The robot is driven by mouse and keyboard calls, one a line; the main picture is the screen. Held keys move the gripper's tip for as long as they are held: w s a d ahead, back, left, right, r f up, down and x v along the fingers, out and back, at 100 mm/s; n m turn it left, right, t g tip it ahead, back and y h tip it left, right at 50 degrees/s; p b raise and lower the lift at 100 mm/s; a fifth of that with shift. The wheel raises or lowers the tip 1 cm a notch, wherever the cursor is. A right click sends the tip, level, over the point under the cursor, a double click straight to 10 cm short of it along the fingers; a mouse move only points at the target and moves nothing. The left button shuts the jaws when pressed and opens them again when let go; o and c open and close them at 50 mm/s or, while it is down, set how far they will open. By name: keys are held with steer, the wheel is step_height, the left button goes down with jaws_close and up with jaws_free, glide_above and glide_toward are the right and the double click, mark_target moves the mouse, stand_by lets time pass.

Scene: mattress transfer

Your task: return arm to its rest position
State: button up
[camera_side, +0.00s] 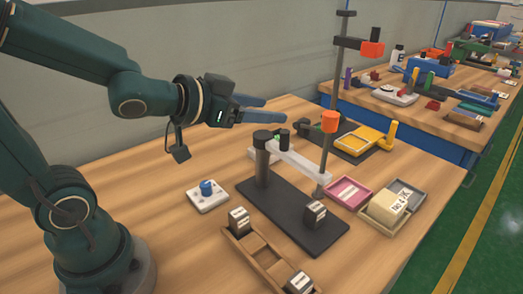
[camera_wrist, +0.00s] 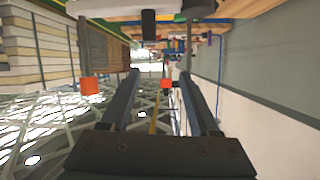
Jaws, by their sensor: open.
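My gripper (camera_side: 275,109) is raised above the back of the wooden table in the side view, with its two blue-grey fingers level and pointing right. The fingers are apart with nothing between them. In the wrist view my gripper (camera_wrist: 160,76) also shows both fingers spread and empty. A cream block with a printed label (camera_side: 398,198) sits in a beige tray (camera_side: 372,215) at the table's right side, well away from the fingers.
A black base plate (camera_side: 275,222) carries a post with a white arm (camera_side: 298,162) and a dark labelled cube. A thin stand with an orange head (camera_side: 330,122) rises right of my gripper. A wooden rack (camera_side: 240,250), blue-knobbed box (camera_side: 207,192) and pink tray (camera_side: 348,192) stand nearby.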

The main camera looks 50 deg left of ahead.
steer(key=s+d+f+g, duration=0.1)
steer(key=s+g, duration=0.3)
steer(key=s, duration=0.4)
steer(key=s+d+f+n+g, duration=0.1)
steer(key=s+f+g, duration=0.3)
steer(key=s, duration=0.4)
steer(key=shift+n, duration=0.3)
